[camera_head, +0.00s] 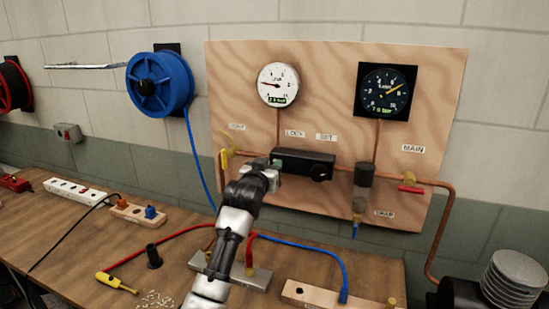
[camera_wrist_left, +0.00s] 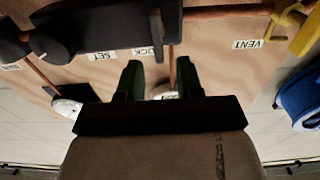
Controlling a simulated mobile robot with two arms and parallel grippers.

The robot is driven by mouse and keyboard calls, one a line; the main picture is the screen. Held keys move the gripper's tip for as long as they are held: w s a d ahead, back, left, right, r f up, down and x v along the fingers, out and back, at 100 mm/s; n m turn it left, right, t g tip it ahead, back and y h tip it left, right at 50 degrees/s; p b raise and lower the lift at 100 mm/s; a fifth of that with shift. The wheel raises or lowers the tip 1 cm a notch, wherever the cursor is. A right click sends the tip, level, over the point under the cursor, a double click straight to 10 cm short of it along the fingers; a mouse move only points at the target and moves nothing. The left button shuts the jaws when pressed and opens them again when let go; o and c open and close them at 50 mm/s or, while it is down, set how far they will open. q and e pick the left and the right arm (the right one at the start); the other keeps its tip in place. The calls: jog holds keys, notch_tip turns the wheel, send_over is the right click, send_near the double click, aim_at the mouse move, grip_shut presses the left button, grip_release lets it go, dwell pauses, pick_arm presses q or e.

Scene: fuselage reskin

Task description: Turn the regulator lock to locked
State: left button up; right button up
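The black regulator (camera_head: 308,165) is mounted on the wooden panel below the LOCK label (camera_head: 294,134) and SET label (camera_head: 326,137). My left gripper (camera_head: 272,165) is at its left end. In the left wrist view, where the labels appear upside down, the regulator (camera_wrist_left: 105,25) is at the top. A dark lever (camera_wrist_left: 157,35) at its end sticks out beside the LOCK label. My left gripper's two fingers (camera_wrist_left: 159,72) are apart, with the lever ahead of the gap and nothing visibly held. Contact cannot be told. My right gripper is not in view.
The panel (camera_head: 240,70) carries two gauges, a white one (camera_head: 278,86) and a black one (camera_head: 385,91). A yellow vent handle (camera_head: 227,147) is left of my gripper, and a red main valve handle (camera_head: 411,188) is at right. Hoses and tools lie on the workbench (camera_head: 185,218) below.

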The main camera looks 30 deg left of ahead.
aim_at(273, 162)
pick_arm(q)
jog(key=shift+p+x, duration=0.35)
jog(key=shift+x, duration=1.5)
grip_shut()
